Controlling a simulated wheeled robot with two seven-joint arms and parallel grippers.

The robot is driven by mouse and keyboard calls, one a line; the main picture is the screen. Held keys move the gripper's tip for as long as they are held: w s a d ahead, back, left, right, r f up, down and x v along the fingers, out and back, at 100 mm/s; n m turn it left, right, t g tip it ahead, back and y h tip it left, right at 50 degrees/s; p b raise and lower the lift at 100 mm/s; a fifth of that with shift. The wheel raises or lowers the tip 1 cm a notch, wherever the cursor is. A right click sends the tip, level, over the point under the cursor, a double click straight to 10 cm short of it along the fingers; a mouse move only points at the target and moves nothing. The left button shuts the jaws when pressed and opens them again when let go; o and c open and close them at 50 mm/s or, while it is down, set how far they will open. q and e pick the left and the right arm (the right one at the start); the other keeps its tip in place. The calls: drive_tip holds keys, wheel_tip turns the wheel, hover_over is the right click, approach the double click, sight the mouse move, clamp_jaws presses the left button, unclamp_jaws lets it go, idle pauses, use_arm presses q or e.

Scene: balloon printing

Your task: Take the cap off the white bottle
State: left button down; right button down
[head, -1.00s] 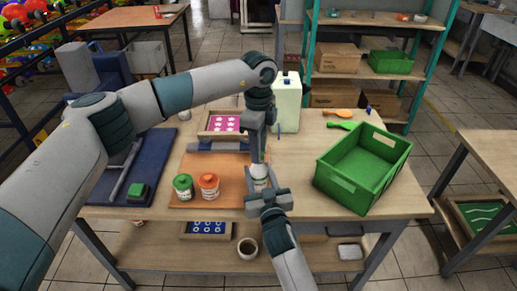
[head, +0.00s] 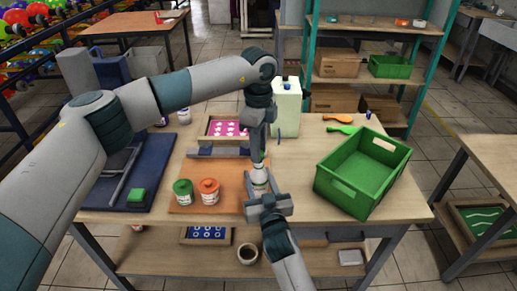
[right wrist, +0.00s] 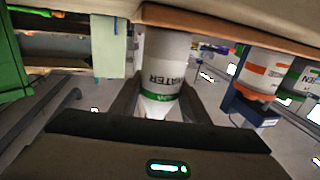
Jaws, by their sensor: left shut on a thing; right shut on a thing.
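The white bottle (head: 259,187) stands upright at the front edge of the orange board. In the right wrist view it shows upside down, with a "WATER" label (right wrist: 166,72), a green band and a tapering shoulder. My right gripper (head: 265,194) comes from the front and is shut on the bottle's body; its fingers lie on both sides of it in the wrist view (right wrist: 160,95). My left gripper (head: 259,166) points straight down over the bottle and is shut on its top, where the cap is. The cap is hidden by the fingers.
A green-lidded jar (head: 183,192) and an orange-lidded jar (head: 209,191) stand left of the bottle on the orange board (head: 225,166). A green crate (head: 338,193) stands to the right. A pink printing frame (head: 212,127) and a pale canister (head: 287,108) are behind.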

use_arm(q)
drive_tip(key=shift+r, duration=0.1)
drive_tip(key=shift+r, duration=1.95)
use_arm(e)
drive_tip(key=c, duration=0.9)
unclamp_jaws()
drive_tip(key=shift+c, duration=0.2)
drive_tip(key=shift+s, duration=0.1)
use_arm(q)
drive_tip(key=shift+f+b, duration=0.7)
drive_tip(key=shift+f, duration=0.05)
use_arm(e)
drive_tip(key=v, duration=1.1)
drive_tip(key=shift+s+d, duration=0.2)
drive_tip(key=shift+s, duration=0.2)
